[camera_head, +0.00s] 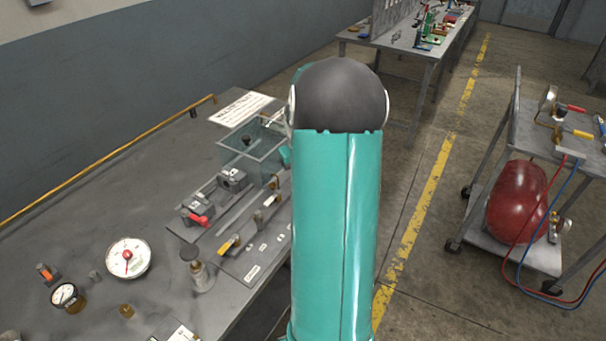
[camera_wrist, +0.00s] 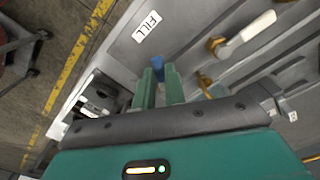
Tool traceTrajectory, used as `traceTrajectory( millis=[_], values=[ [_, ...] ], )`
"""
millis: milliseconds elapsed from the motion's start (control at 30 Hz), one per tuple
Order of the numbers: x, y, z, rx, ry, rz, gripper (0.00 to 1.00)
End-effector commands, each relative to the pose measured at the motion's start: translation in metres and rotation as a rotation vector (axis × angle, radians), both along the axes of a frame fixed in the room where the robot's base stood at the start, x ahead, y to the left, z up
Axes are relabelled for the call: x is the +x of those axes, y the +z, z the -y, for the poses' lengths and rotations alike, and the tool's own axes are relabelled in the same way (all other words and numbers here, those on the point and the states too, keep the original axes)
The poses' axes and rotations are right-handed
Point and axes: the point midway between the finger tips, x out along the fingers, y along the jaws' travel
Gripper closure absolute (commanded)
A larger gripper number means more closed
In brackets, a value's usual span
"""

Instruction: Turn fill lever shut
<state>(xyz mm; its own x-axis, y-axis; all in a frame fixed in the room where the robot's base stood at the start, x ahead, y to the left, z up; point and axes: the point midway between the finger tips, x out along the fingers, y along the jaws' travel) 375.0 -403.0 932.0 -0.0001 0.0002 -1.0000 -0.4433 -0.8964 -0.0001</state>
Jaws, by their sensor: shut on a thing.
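In the wrist view, my gripper (camera_wrist: 160,76) has its two green fingers close together around a small blue lever handle (camera_wrist: 157,66). The handle's tip shows just past the fingertips, beside a white label reading FILL (camera_wrist: 147,26). The rest of this fill lever and its valve body are hidden by the fingers. In the head view, my arm covers the gripper and the blue handle.
A white-handled lever on a brass valve (camera_wrist: 245,33) lies to the right on the same grey panel. In the head view, a red lever (camera_head: 198,218), a yellow lever (camera_head: 229,243) and a clear tank (camera_head: 250,152) stand on the bench. A cart (camera_head: 530,250) stands right.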

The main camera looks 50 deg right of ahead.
Motion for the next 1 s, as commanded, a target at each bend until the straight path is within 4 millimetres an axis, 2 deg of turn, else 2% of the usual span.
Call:
traceTrajectory(
  millis=[700,1000],
  values=[
    [0.02,0.001,-0.018,-0.002,-0.675,0.001,1.0],
    [0.028,0.001,-0.021,-0.001,-0.901,0.002,1.0]
  ],
)
